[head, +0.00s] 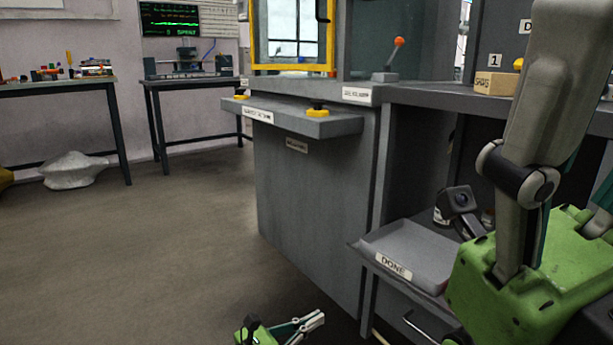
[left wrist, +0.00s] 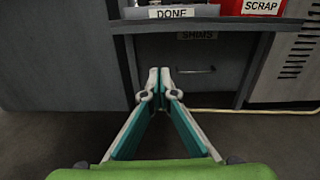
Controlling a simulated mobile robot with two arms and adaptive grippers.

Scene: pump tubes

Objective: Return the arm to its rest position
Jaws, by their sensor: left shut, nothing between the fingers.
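My left gripper (head: 316,318) is at the bottom edge of the head view, low in front of the grey bench. Its green body is partly cut off by the frame. In the left wrist view my left gripper (left wrist: 159,73) has its fingertips together, with nothing between them. It points at the bench front, below the DONE tray (left wrist: 170,13) and near the drawer marked SHIMS (left wrist: 197,72). It looks apart from both. Large links of my own arm fill the right side of the head view. My right gripper does not show.
The DONE tray (head: 408,245) juts from the bench and looks empty in the head view. A red SCRAP bin (left wrist: 262,8) is beside it in the left wrist view. A grey shelf with yellow buttons (head: 317,112) sticks out above. Open floor (head: 150,250) lies to the left.

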